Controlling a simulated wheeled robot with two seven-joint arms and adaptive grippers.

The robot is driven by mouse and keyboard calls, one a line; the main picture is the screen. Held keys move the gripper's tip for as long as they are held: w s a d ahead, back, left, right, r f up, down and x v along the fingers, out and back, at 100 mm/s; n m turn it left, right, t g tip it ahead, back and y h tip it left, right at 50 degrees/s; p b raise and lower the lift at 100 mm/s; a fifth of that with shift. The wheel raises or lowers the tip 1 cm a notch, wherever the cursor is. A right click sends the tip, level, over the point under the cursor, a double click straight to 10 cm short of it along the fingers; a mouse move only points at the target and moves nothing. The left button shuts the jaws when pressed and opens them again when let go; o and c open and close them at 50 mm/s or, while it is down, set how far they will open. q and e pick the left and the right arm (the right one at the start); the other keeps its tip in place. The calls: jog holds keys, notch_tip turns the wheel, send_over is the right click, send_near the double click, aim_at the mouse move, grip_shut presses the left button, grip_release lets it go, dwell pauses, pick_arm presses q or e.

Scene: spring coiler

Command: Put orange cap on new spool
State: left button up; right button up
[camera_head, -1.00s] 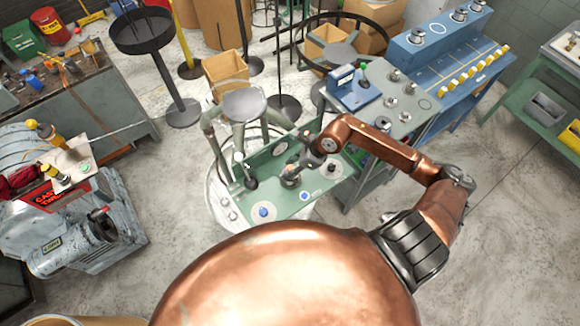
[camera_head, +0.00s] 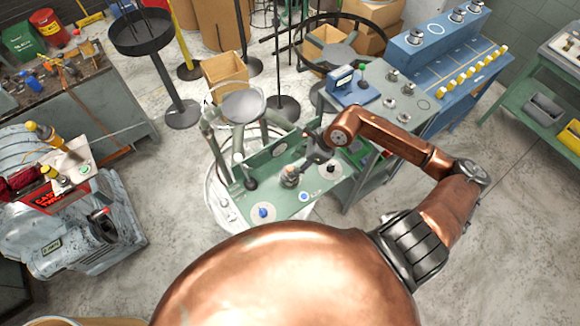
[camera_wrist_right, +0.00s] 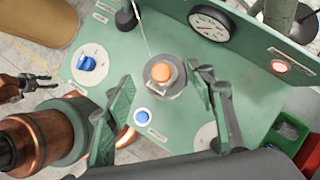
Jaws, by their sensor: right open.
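The orange cap (camera_wrist_right: 161,72) sits at the centre of a round grey spool (camera_wrist_right: 176,86) on the green machine panel, in the right wrist view. In the head view the cap (camera_head: 290,170) shows small on the panel (camera_head: 280,202). My right gripper (camera_head: 309,163) is just above and to the right of it there. In the wrist view its two fingers are spread on either side of the cap, open and apart from it. My left gripper (camera_wrist_right: 42,82) shows small at the left edge of the wrist view, its fingers seemingly apart; the head view does not show it.
A blue knob (camera_wrist_right: 87,63) on a white disc, a blue button (camera_wrist_right: 142,116) and a dial gauge (camera_wrist_right: 210,24) are on the panel. A grey table (camera_head: 385,95) stands to the right.

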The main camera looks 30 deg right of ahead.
jog(key=v, duration=0.7)
jog(key=shift+r+b, duration=0.3)
jog(key=shift+b, duration=0.05)
jog(key=shift+s, duration=0.1)
dwell(0.8)
